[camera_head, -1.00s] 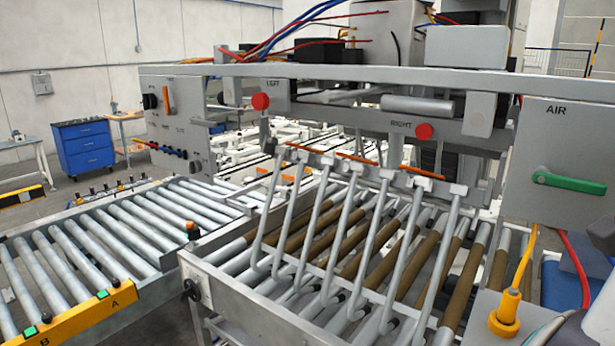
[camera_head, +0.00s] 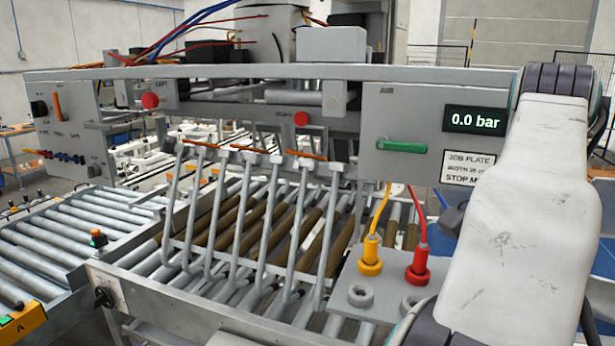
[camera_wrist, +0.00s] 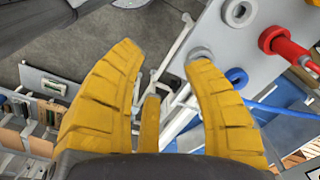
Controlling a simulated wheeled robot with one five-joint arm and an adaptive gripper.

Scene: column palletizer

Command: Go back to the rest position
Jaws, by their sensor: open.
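Below and beyond the fingers are the grey floor and a light grey plate (camera_wrist: 262,22) with round sockets. The right finger's tip overlaps a grey ring at the plate's edge in the picture; I cannot tell whether they touch. In the head view my arm stands raised along the right side, and the gripper itself is out of that picture.
A yellow plug (camera_head: 370,258) and a red plug (camera_head: 418,267) with hoses stand on the socket plate (camera_head: 340,262), close to my arm. The AIR panel has a green handle (camera_head: 402,146) and a 0.0 bar display (camera_head: 474,121). Roller conveyors (camera_head: 70,235) and grey fork bars (camera_head: 255,225) lie left.

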